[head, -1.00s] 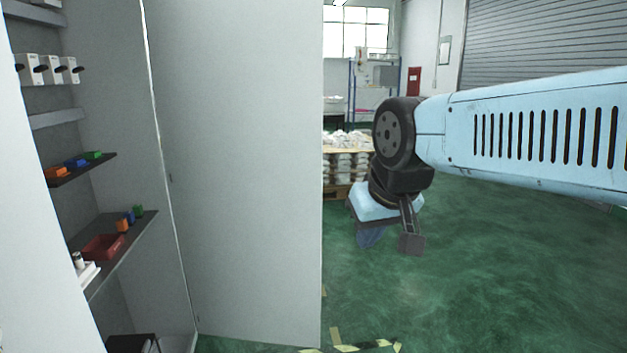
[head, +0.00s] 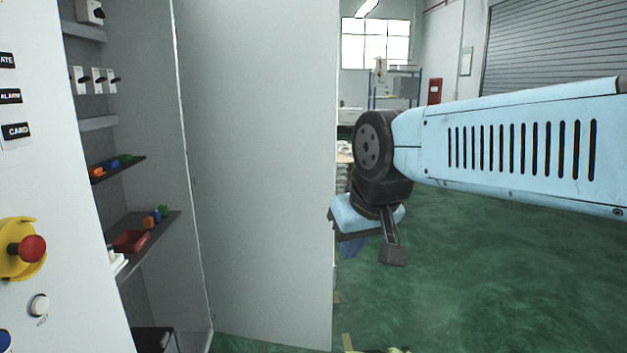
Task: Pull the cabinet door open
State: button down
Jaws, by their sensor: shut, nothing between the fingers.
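The cabinet door (head: 260,170) is a tall, plain light grey panel. It stands swung wide open, and the cabinet's inside shows to its left. My gripper (head: 391,250) hangs at the end of my light blue arm, to the right of the door's free edge. It points down, is shut and empty, and appears apart from the door. No handle shows on the door's visible face; its other face is hidden.
The cabinet front (head: 50,180) carries a red emergency stop (head: 32,249) and labels. Inside, a shelf (head: 155,232) holds a red tray (head: 131,241) and small coloured blocks. Green floor (head: 500,270) is open on the right. A roller shutter (head: 560,50) stands behind.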

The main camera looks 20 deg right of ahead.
aim_at(257, 80)
jog(key=u, duration=0.05)
jog(key=i, duration=1)
jog(key=z, duration=0.05)
